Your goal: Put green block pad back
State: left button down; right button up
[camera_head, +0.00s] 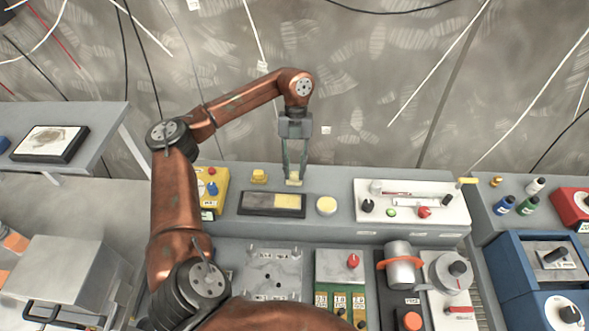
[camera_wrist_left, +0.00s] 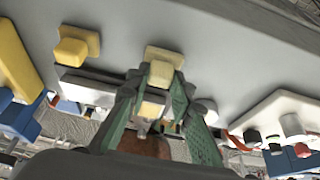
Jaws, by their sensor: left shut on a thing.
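My left gripper (camera_head: 294,172) is over the back of the grey bench, fingers pointing down. Its greenish fingers are shut on a pale yellow block pad (camera_head: 293,182), a small block on a wider flat base. The pad also shows between the fingers in the left wrist view (camera_wrist_left: 160,73). It is at or just above the bench top; I cannot tell which. Its colour looks pale yellow, not clearly green. A similar yellow block pad (camera_head: 259,176) stands to its left, also in the wrist view (camera_wrist_left: 73,50). My right gripper is not in view.
In front lies a dark tray (camera_head: 258,202) with a yellow half. A round cream pad (camera_head: 326,206) is to the right, then a white panel (camera_head: 411,200) with knobs. A yellow box (camera_head: 213,190) stands left. Bare bench lies between the held pad and the white panel.

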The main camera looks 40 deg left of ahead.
pick_arm(q)
jog(key=c, duration=1.7)
grip_release()
jog(key=shift+r, duration=0.1)
jog(key=p+v, duration=0.3)
jog(key=v, duration=0.9)
jog(key=shift+s+p, duration=0.1)
jog(key=shift+p, duration=0.2)
